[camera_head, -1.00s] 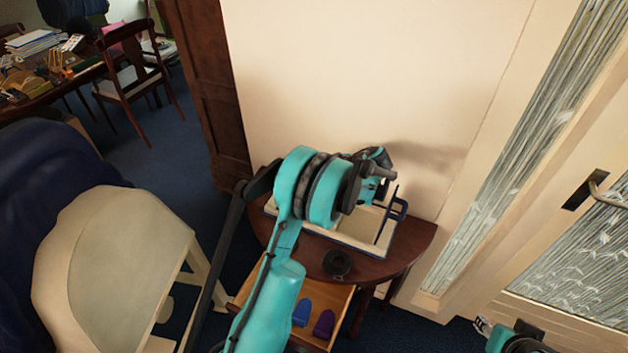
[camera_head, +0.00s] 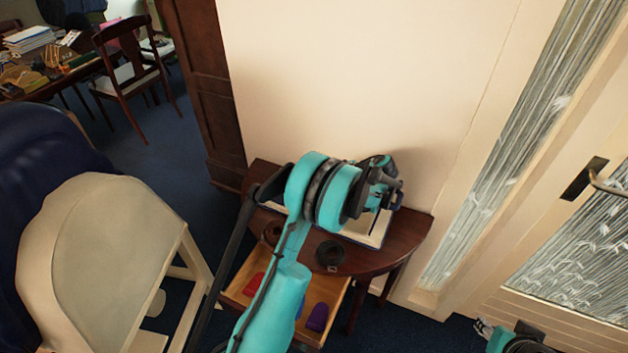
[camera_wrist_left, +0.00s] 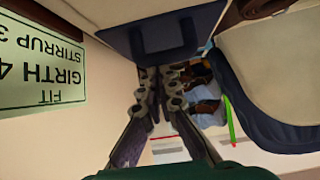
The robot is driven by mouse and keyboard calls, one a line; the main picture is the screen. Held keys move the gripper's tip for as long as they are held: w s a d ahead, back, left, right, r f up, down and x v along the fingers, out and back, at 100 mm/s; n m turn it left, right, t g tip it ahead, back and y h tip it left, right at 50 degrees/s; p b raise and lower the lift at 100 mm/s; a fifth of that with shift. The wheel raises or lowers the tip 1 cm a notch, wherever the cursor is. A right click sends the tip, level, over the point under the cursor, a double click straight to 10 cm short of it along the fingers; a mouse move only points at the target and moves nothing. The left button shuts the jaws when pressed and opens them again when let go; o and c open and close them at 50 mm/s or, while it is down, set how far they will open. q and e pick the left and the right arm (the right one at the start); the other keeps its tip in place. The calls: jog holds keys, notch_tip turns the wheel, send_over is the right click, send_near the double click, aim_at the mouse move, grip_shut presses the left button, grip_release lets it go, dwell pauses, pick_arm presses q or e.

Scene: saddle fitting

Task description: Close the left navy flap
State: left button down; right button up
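A cream box with navy trim (camera_head: 377,233) stands on a half-round wooden table. Its navy flap is mostly hidden behind my left arm in the head view. In the left wrist view a cream panel with a navy tab (camera_wrist_left: 165,38) fills the top middle. My left gripper (camera_wrist_left: 161,72) points at it, its fingertips close together just below the tab. Whether they touch or pinch it is unclear. Another cream panel with a broad navy border (camera_wrist_left: 265,130) is at the right. My right gripper (camera_head: 483,328) is small at the bottom right of the head view, away from the table.
Black rings (camera_head: 330,255) lie on the table's front. An open drawer (camera_head: 245,272) below holds red, blue and purple pieces. A wall stands close behind the table. A cream chair (camera_head: 105,260) is at left. A sign (camera_wrist_left: 40,68) appears upside down in the wrist view.

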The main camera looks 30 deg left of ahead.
pick_arm(q)
jog(key=shift+s+d+f, duration=0.1)
jog(key=shift+d+f, duration=0.4)
jog(key=shift+f, duration=0.2)
jog(key=s+d+r+m+t+h, duration=0.1)
jog(key=s+r+m, duration=0.1)
jog(key=r, duration=0.5)
jog(key=s+d+r+m+t+h, duration=0.1)
jog(key=s+r+m, duration=0.1)
jog(key=r, duration=0.5)
jog(key=s+d+f+m+t+h, duration=0.2)
jog(key=s+d+m+t+h, duration=0.4)
jog(key=s+d+m, duration=0.9)
jog(key=s+d+h, duration=0.2)
jog(key=s+h, duration=0.1)
jog(key=s, duration=0.2)
jog(key=shift+s+d, duration=0.15)
jog(key=shift+s, duration=0.15)
